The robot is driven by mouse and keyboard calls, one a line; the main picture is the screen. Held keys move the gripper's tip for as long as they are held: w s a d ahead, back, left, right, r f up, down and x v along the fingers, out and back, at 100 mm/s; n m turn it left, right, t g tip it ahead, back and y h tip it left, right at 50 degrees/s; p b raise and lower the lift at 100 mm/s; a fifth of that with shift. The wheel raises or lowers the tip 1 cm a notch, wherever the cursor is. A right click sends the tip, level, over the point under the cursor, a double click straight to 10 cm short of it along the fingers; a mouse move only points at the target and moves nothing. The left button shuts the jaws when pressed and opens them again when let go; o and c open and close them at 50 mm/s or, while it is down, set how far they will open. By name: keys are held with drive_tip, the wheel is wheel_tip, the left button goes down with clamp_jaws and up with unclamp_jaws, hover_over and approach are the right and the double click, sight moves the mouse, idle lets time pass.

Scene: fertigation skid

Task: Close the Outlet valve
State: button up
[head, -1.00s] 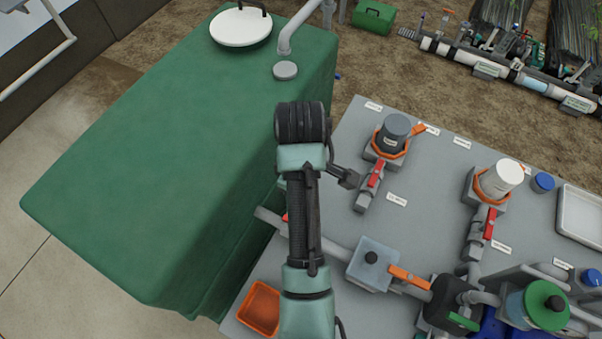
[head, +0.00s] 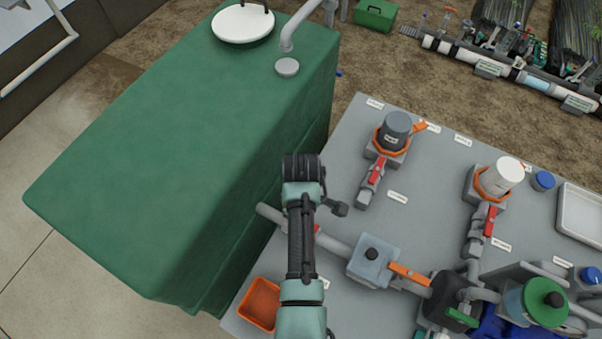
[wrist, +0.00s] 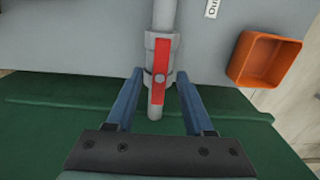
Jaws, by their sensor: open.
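The Outlet valve has a red lever handle (wrist: 159,72) on a grey pipe in the wrist view, lying in line with the pipe. A label (wrist: 212,6) beside it is cut off and starts with "Ou". My gripper (wrist: 160,76) is open, one blue finger on each side of the valve, not closed on it. In the head view only a bit of the red handle (head: 317,229) shows beside my arm, which hides the rest of the valve and my gripper's fingers.
An orange bin (head: 259,303) sits near the valve; it also shows in the wrist view (wrist: 265,60). The green tank (head: 150,180) stands close on the left. A grey filter box (head: 374,262) with an orange-handled valve (head: 409,274) lies right along the pipe.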

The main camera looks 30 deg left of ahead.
drive_tip(key=shift+c, duration=0.3)
clamp_jaws()
drive_tip(key=m+p, duration=0.2)
drive_tip(key=m, duration=0.2)
drive_tip(key=shift+r+m, duration=0.1)
drive_tip(key=shift+m, duration=0.2)
drive_tip(key=m+p, duration=0.1)
drive_tip(key=m, duration=0.3)
drive_tip(key=shift+m, duration=0.3)
drive_tip(key=m+p, duration=0.1)
drive_tip(key=m, duration=0.3)
drive_tip(key=shift+m, duration=0.3)
drive_tip(key=shift+m+p, duration=0.3)
drive_tip(key=shift+m, duration=1.8)
